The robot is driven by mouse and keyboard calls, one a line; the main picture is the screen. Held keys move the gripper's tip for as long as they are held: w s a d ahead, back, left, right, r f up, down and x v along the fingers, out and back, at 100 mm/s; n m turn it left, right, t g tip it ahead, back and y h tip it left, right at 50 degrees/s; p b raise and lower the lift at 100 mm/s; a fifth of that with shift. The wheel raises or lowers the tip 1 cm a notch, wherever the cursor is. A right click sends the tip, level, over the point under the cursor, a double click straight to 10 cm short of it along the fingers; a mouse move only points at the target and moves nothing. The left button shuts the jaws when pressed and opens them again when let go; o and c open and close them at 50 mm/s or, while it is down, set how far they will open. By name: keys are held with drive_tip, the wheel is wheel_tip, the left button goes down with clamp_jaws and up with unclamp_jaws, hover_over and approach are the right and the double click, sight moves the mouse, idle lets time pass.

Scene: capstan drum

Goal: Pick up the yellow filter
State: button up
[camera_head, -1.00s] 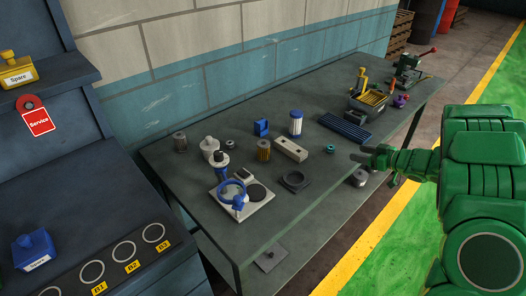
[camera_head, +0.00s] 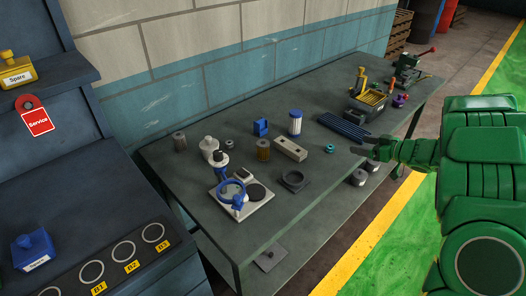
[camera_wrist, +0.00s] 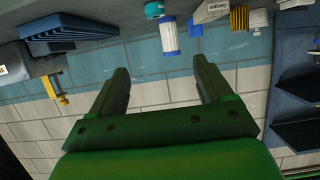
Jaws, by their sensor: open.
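The yellow filter (camera_head: 263,149) is a dull yellow pleated cylinder standing upright on the grey workbench, left of a light block. A yellow ribbed piece that looks like it shows at the top right of the wrist view (camera_wrist: 239,18). My gripper (camera_head: 361,146) is over the bench's front right part, well to the right of the filter and apart from it. In the wrist view my gripper (camera_wrist: 160,78) has its two fingers spread wide with nothing between them.
A white filter with blue ends (camera_head: 295,123), a blue block (camera_head: 261,127) and a light block (camera_head: 290,149) stand close around the yellow filter. A fixture with a blue ring (camera_head: 232,190) is nearer the front. A dark ribbed tray (camera_head: 345,127) lies near my gripper.

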drive_tip(key=r, duration=0.1)
drive_tip(key=n, duration=2.1)
approach(260, 147)
drive_tip(key=shift+g, duration=0.3)
drive_tip(key=w+d, duration=0.6)
drive_tip(key=shift+d+f, duration=0.15)
drive_tip(key=shift+f, duration=0.2)
drive_tip(key=s+a+r+n+t+h, duration=0.1)
drive_tip(key=a+r+n, duration=0.1)
drive_tip(key=a+n, duration=0.9)
drive_tip(key=shift+s+d+f+n, duration=0.1)
drive_tip(key=shift+d+f+n, duration=0.45)
drive_tip(key=shift+f, duration=0.3)
drive_tip(key=shift+s+d+f+n, duration=0.1)
drive_tip(key=shift+d+f+n, duration=0.4)
drive_tip(key=shift+f, duration=0.35)
drive_tip(key=shift+d+f+n, duration=0.5)
drive_tip(key=shift+f+n, duration=0.05)
drive_tip(key=shift+f, duration=0.3)
drive_tip(key=shift+r+x, duration=0.2)
drive_tip(key=shift+x, duration=3.65)
drive_tip(key=shift+a, duration=0.2)
